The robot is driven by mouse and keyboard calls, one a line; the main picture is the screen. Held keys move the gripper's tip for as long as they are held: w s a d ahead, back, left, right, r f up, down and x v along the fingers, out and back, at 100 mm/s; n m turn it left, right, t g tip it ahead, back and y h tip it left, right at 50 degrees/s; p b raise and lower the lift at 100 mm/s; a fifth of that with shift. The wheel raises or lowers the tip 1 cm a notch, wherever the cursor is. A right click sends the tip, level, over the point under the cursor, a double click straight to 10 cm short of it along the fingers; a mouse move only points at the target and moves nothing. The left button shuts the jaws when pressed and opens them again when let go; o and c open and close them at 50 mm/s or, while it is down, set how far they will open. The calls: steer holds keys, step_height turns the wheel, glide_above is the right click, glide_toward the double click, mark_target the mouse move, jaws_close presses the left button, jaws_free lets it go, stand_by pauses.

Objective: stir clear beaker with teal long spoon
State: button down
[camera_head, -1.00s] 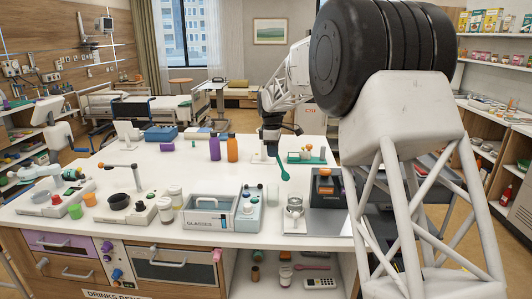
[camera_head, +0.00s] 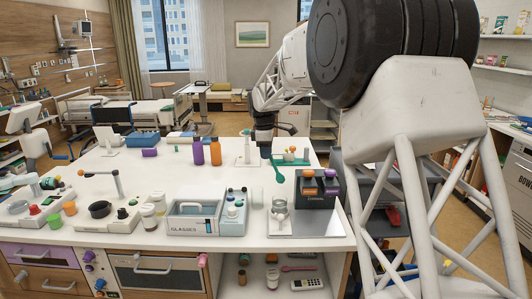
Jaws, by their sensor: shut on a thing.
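My gripper (camera_head: 265,151) is at the back of the white counter, small in the view. It is shut on the teal long spoon (camera_head: 279,177), which hangs bowl down and slightly tilted. The spoon's bowl appears above the counter, and its upper handle is hidden at the gripper. A small clear or silvery vessel (camera_head: 279,213), which looks like the clear beaker, stands nearer the front on a grey plate (camera_head: 310,229). The spoon shows behind and above this vessel, apart from it.
A dark box with orange and purple tops (camera_head: 319,190) stands right of the vessel. A glasses bin (camera_head: 190,228) and a pale blue unit (camera_head: 233,222) stand left. Purple and orange bottles (camera_head: 215,153) stand left of my gripper. Bare counter (camera_head: 190,180) lies between.

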steer(key=shift+a+f, duration=0.1)
steer(key=shift+f, duration=0.05)
step_height(320, 180, down, 12)
stand_by(2.2)
steer(key=shift+f, duration=0.1)
